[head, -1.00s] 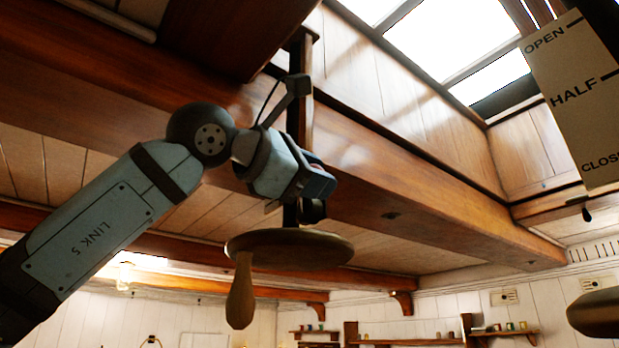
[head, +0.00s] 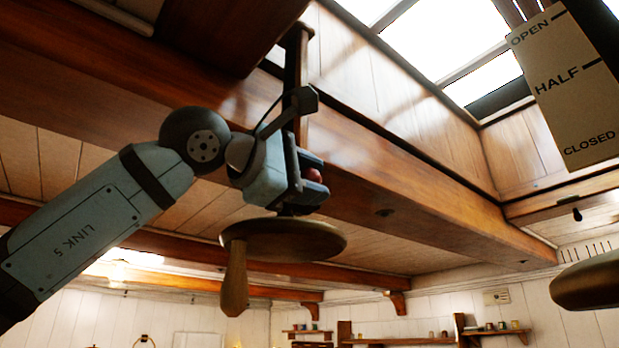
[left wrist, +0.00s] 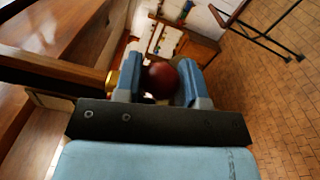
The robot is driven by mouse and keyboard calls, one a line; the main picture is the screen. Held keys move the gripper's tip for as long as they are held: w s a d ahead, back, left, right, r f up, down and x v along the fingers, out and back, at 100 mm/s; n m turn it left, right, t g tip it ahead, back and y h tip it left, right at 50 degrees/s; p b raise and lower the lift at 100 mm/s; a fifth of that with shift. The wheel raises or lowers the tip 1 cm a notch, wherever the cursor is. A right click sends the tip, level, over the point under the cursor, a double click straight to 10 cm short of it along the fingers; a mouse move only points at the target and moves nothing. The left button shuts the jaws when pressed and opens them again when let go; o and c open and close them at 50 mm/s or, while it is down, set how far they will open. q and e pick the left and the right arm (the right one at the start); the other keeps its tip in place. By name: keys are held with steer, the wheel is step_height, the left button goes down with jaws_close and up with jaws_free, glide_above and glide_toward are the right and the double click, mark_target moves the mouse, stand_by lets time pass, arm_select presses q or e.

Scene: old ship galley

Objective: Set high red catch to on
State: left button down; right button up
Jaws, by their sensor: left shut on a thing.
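My left gripper (head: 314,186) is shut on this knob, one finger on each side. Most of the catch's mounting is hidden behind the gripper, so I cannot tell its setting. My right gripper is out of view.
A round wooden disc (head: 290,243) with a hanging wooden handle (head: 235,285) is just under my left gripper. A heavy beam (head: 400,200) runs behind it. A board marked OPEN, HALF, CLOSED (head: 568,95) hangs at right. Shelves (head: 405,341) stand far back.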

arm_select(q)
steer(key=shift+f, duration=0.1)
steer(key=c, duration=0.7)
jaws_free()
steer(key=b+v, duration=0.3)
steer(key=v, duration=1)
steer(key=shift+s+a+b, duration=0.2)
steer(key=shift+a+b, duration=0.05)
steer(key=shift+b, duration=0.1)
steer(key=shift+f, duration=0.1)
